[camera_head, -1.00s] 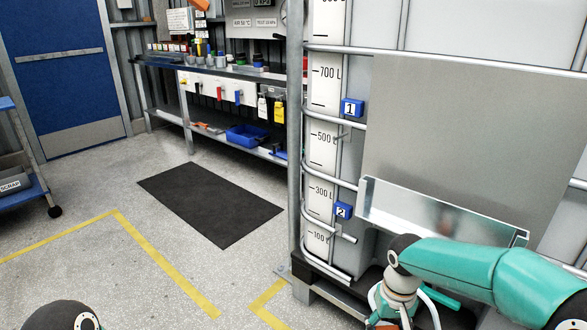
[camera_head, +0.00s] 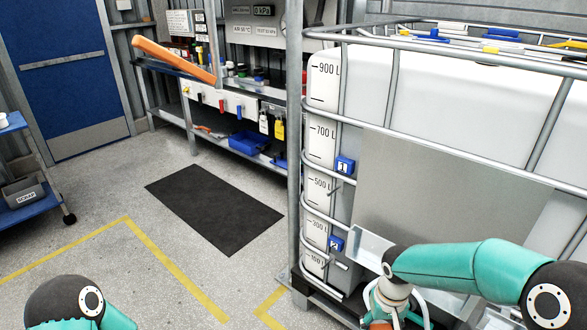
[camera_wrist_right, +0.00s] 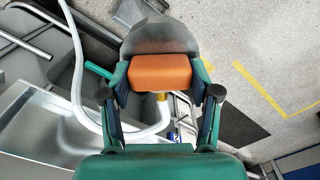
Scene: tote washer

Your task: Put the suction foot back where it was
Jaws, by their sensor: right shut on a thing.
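In the right wrist view my right gripper (camera_wrist_right: 159,82) is shut on an orange block (camera_wrist_right: 160,70) with a grey rounded part (camera_wrist_right: 160,36) beyond it. I take this to be the suction foot. A brass fitting (camera_wrist_right: 162,97) and a white hose (camera_wrist_right: 76,85) show beside it. In the head view my right gripper (camera_head: 385,302) is at the bottom, in front of the caged tank, with a sliver of orange below it; most of the held thing is hidden. My left arm shows only a joint at bottom left; its gripper is out of view.
The caged white tank (camera_head: 450,90) carries blue markers 1 (camera_head: 345,166) and 2 (camera_head: 336,244). A metal ledge (camera_head: 366,246) sticks out by my right arm. An orange bar (camera_head: 172,60) crosses before the shelving. A black mat (camera_head: 214,209) lies on open floor; a blue cart (camera_head: 22,192) stands left.

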